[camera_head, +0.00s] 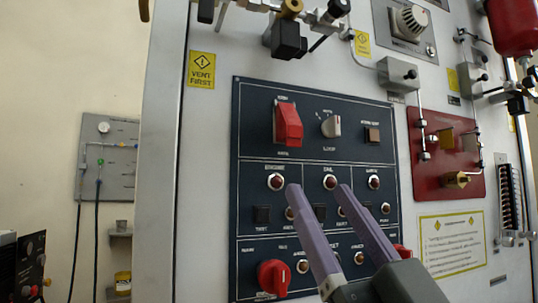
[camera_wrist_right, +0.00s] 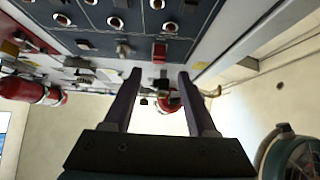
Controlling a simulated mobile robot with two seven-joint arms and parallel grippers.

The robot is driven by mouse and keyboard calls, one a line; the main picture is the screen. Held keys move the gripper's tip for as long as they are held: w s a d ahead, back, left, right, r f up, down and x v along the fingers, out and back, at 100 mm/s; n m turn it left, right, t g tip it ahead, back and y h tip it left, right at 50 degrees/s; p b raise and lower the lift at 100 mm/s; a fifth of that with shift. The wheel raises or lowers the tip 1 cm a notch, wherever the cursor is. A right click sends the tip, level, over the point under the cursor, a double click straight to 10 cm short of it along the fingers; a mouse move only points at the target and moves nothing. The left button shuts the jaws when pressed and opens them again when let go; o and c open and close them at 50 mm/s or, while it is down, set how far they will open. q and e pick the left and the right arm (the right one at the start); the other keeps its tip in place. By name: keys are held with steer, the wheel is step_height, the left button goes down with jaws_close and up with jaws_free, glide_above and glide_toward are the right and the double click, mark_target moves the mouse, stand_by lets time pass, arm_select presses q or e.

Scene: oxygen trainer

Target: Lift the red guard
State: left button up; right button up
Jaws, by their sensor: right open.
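The red guard (camera_head: 288,125) is a bright red cover in the upper left of the dark switch panel (camera_head: 350,112). It appears lowered, sloping outward, and hides whatever is beneath it. It also shows in the right wrist view (camera_wrist_right: 159,52), near the panel's edge. My right gripper (camera_head: 318,190) is open and empty, with two long purple-grey fingers pointing at the panel. In the head view its fingertips appear below and right of the guard, apart from it. In the right wrist view the guard shows just beyond the gap between the fingertips (camera_wrist_right: 160,76). My left gripper is not in view.
Right of the guard are a grey knob (camera_head: 331,126) and a brown square button (camera_head: 372,135). Below are several round switches and a red rotary knob (camera_head: 273,278). Valves and pipes (camera_head: 290,30) stick out above the panel. A red plate (camera_head: 447,150) is at right.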

mark_target(289, 124)
steer(key=x, duration=0.8)
steer(key=shift+c, duration=0.4)
jaws_close()
stand_by(0.8)
